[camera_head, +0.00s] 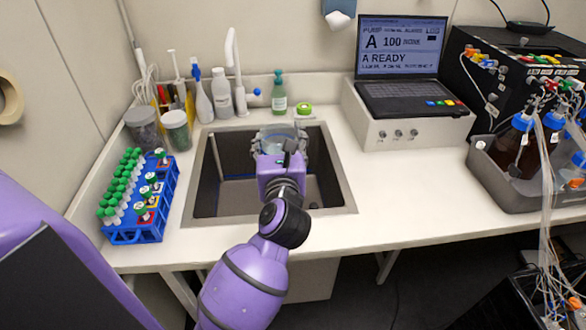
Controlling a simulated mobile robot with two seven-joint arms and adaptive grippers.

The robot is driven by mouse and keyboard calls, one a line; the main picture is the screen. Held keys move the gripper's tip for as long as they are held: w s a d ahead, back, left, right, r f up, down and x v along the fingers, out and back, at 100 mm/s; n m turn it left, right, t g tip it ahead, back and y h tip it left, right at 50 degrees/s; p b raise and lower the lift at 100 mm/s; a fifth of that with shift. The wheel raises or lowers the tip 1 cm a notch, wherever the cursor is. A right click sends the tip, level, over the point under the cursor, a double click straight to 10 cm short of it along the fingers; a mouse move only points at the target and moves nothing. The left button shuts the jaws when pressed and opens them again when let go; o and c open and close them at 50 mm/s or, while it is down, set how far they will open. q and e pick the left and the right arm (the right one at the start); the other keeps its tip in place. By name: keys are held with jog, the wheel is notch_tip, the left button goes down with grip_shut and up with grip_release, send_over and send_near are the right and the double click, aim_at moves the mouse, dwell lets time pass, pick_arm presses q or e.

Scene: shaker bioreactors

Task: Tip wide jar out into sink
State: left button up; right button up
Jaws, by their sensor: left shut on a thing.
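My left gripper (282,158) reaches over the sink (232,196) and is shut on a clear, wide jar (280,137). The jar is mostly hidden behind the gripper, so its tilt and contents are hard to tell. It is above the back part of the grey sink basin. My right gripper is not in view.
A blue rack (142,222) of green-capped tubes stands left of the sink. Two lidded jars (176,130), bottles, a green bottle (279,92) and a green cap (303,109) line the back. A laptop on a white box (400,130) and a grey tray (520,195) stand right.

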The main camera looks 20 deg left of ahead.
pick_arm(q)
jog(key=shift+w+a+f+n+g+y, duration=0.4)
jog(key=shift+w+a+f+n+y, duration=0.2)
jog(key=shift+w+a+y, duration=0.15)
jog(key=f, duration=0.1)
jog(key=f+y, duration=0.1)
jog(key=a+f+n+g, duration=0.1)
jog(key=shift+w+f+y, duration=0.25)
jog(key=shift+w+f, duration=0.1)
jog(key=shift+a+f, duration=0.15)
jog(key=shift+f, duration=0.1)
jog(key=w+a+f+n+b, duration=0.1)
jog(key=w+a+n+b, duration=0.1)
jog(key=n+b, duration=0.4)
jog(key=w+a+f+n+b, duration=0.2)
jog(key=a+n+b, duration=0.3)
jog(key=n, duration=1)
jog(key=shift+a+t+b, duration=0.15)
jog(key=shift+t+b, duration=0.25)
jog(key=shift+b, duration=0.35)
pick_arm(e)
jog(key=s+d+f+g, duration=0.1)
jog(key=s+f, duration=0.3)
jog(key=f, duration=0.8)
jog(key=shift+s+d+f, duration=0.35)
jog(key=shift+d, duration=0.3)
